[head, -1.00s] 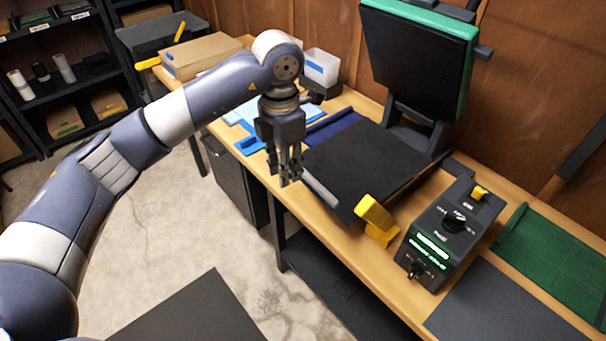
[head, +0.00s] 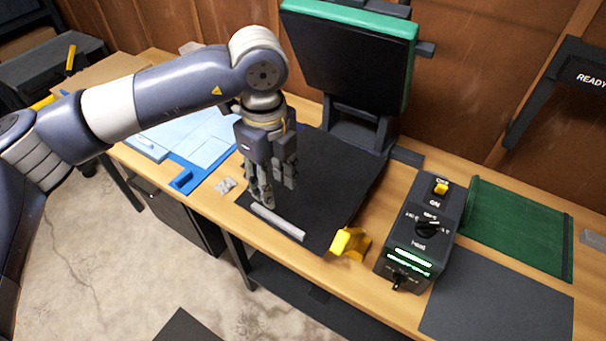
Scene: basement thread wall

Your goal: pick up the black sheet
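A flat black sheet-like surface (head: 345,190) lies on the bench under the raised press plate. A dark grey sheet (head: 500,300) lies flat at the bench's front right; I cannot tell for certain which one is the black sheet. My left gripper (head: 277,194) points down over the left part of the black surface, close to its front-left edge. Its fingers look apart with nothing between them. I cannot tell whether the tips touch the surface. The gripper and wrist hide part of its left side. My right gripper is not in view.
A silver bar (head: 278,222) lies along the black surface's front edge, by a yellow handle (head: 350,243). A control box (head: 420,235) stands to the right, then a green mat (head: 520,225). The raised press plate (head: 345,60) stands behind. Light blue sheets (head: 190,140) lie left.

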